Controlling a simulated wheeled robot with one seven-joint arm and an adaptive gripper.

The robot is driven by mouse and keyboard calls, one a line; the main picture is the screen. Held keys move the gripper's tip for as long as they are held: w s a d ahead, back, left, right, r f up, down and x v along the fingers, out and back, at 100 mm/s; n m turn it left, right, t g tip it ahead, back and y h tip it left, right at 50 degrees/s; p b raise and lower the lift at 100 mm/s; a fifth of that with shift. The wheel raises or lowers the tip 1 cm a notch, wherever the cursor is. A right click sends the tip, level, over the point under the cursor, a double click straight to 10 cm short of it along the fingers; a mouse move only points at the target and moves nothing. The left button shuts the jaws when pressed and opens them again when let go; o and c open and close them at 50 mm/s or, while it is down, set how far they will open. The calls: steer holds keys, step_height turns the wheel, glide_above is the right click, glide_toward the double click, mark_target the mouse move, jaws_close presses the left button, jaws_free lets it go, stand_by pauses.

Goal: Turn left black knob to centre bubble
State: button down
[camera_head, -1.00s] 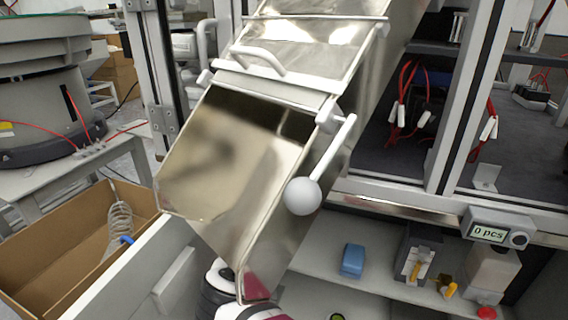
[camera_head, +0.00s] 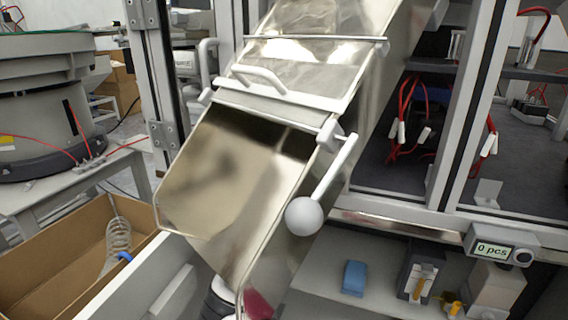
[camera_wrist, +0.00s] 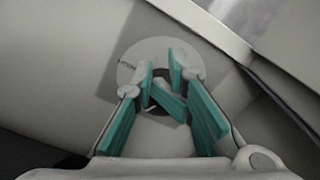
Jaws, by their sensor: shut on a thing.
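In the wrist view, my gripper (camera_wrist: 163,86) has its teal-padded fingers closed around a small dark knob (camera_wrist: 152,104). The knob sits in the middle of a pale round disc (camera_wrist: 151,49) with small unreadable lettering. The fingers hide most of the knob, so its turn cannot be read. In the head view the gripper and knob are hidden below and behind the shiny metal chute. No bubble level shows in either current view.
The metal chute (camera_head: 225,190) with a white ball-ended lever (camera_head: 304,216) fills the middle. A cardboard box (camera_head: 45,275) stands at left. A blue block (camera_head: 353,278) and a yellow-handled unit (camera_head: 420,280) sit on the lower shelf, under a "0 pcs" counter (camera_head: 493,249).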

steer(key=shift+s+a, duration=0.3)
steer(key=shift+a, duration=0.1)
stand_by(0.8)
steer(key=shift+s, duration=0.15)
